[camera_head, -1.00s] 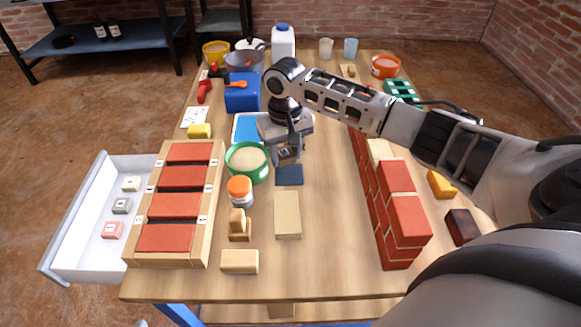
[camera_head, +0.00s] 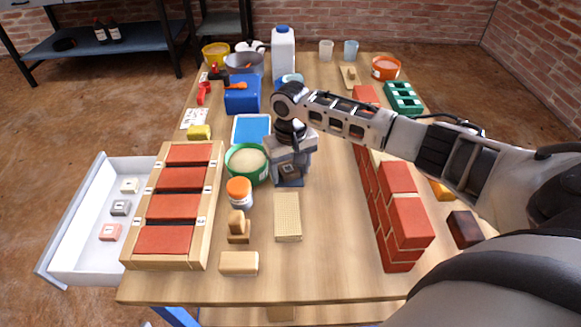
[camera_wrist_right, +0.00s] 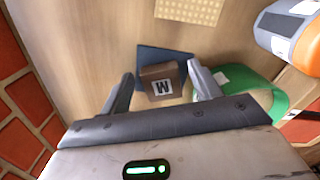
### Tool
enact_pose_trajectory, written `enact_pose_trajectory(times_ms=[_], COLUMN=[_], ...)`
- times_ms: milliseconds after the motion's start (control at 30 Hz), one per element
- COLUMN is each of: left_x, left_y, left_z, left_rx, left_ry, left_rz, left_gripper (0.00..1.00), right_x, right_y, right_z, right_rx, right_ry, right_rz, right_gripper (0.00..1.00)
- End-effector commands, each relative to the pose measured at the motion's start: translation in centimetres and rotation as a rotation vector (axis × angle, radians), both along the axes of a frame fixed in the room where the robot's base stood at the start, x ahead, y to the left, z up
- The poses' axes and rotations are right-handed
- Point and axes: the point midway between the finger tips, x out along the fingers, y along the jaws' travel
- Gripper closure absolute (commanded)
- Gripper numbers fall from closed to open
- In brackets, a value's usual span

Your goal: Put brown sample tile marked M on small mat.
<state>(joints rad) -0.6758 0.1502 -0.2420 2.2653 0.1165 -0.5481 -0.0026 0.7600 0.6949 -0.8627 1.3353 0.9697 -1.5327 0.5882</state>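The brown tile marked M (camera_wrist_right: 158,73) is on or just above the small dark blue mat (camera_wrist_right: 150,54), label facing the wrist camera. My right gripper (camera_wrist_right: 160,78) is open around the tile, with a finger on each side and narrow gaps showing. In the head view the right gripper (camera_head: 289,168) points down over the mat (camera_head: 291,184), whose front edge shows. Whether the tile's underside touches the mat is hidden. My left gripper is not in view.
A green bowl (camera_head: 234,171) and an orange-lidded jar (camera_head: 239,190) stand close to the left. A beige dotted pad (camera_head: 288,217) lies in front. A red brick wall (camera_head: 408,222) stands right. An open drawer (camera_head: 88,252) holds other tiles.

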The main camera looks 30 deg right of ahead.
Motion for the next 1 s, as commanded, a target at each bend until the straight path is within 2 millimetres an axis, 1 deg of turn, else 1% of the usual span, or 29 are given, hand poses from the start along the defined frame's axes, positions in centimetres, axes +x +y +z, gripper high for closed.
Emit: enact_pose_trajectory(times_ms=[167,267,367,600,700,833,1000], left_x=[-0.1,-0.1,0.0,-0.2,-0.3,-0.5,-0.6], left_y=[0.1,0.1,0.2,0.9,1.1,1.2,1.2], left_z=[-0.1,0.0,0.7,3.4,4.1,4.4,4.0], left_rx=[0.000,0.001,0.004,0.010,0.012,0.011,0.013], left_ry=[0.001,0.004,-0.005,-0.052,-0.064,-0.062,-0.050], left_rz=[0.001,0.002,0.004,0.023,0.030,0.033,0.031], left_gripper=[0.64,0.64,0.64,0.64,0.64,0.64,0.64], right_x=[0.0,0.0,0.1,0.1,0.1,0.1,0.0], right_y=[0.0,0.0,0.0,0.0,0.0,0.0,0.0], right_z=[0.1,0.9,2.6,7.9,9.8,11.4,12.3], right_rx=[-0.001,0.000,0.001,0.001,0.001,0.002,0.001], right_ry=[-0.001,-0.001,-0.002,-0.003,-0.003,0.000,0.000], right_rz=[0.000,0.000,0.000,0.000,0.000,-0.001,0.000], right_gripper=[0.37,0.37,0.37,0.37,0.37,0.37,0.37])
